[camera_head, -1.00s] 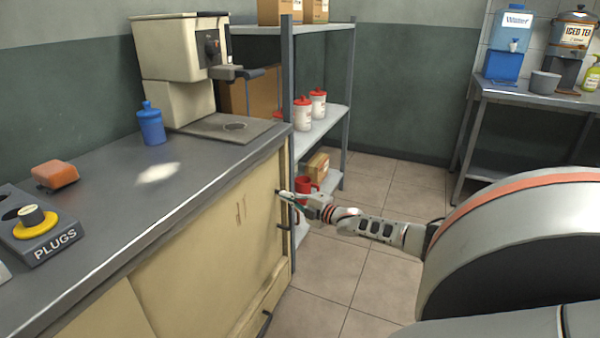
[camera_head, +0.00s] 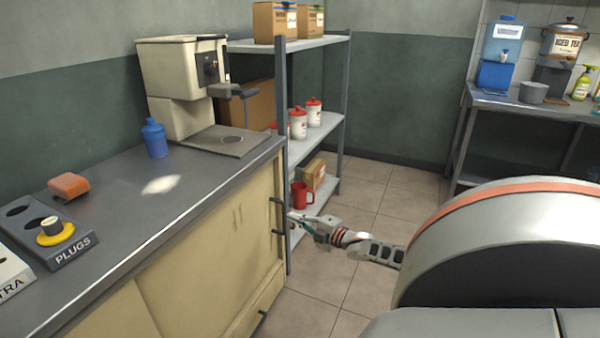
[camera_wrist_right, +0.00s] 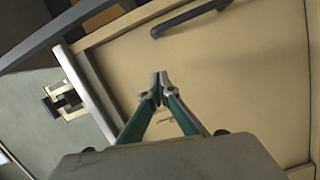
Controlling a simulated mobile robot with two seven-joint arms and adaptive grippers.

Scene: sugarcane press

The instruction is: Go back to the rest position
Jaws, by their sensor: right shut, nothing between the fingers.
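My right gripper (camera_head: 293,219) is in front of the cream cabinet's end, beside its dark handles, in the head view. In the right wrist view the right gripper (camera_wrist_right: 159,88) has its two green-sided fingers together at the tips, with nothing between them. Behind the fingertips is a cream cabinet door (camera_wrist_right: 220,75) with a dark bar handle (camera_wrist_right: 190,17). I cannot tell from these views whether the fingers touch the door. My left gripper is not in view.
The counter (camera_head: 120,215) holds a cream press machine (camera_head: 180,75), a blue bottle (camera_head: 154,139), an orange block (camera_head: 69,186) and a plugs tray (camera_head: 75,255). A metal shelf (camera_head: 318,130) stands behind the gripper. Tiled floor (camera_head: 385,200) is open to the right.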

